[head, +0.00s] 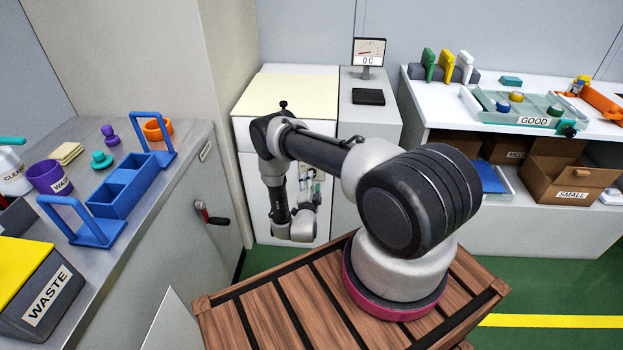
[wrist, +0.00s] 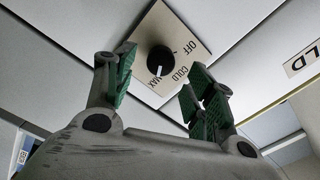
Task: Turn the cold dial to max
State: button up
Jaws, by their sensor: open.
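In the wrist view, the cold dial is a round black knob (wrist: 160,60) on a beige plate (wrist: 181,29) marked OFF, COLD and MAX. A small white mark on the knob appears to point toward MAX. My gripper (wrist: 160,72) is open, its green-padded fingers on either side of the knob in the picture. I see no clear contact, and the gap in depth is hard to judge. In the head view, my gripper (head: 309,188) is small and partly hidden beside the front of the white cabinet (head: 241,135). The dial is hidden there.
A gauge display (head: 368,52) reading "0 C" stands on the cabinet beside it. A steel counter (head: 190,142) with a blue rack (head: 125,185) is at left. A white bench (head: 450,108) with a GOOD tray is at right. Green floor shows at lower right.

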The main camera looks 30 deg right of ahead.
jog(key=v, duration=0.8)
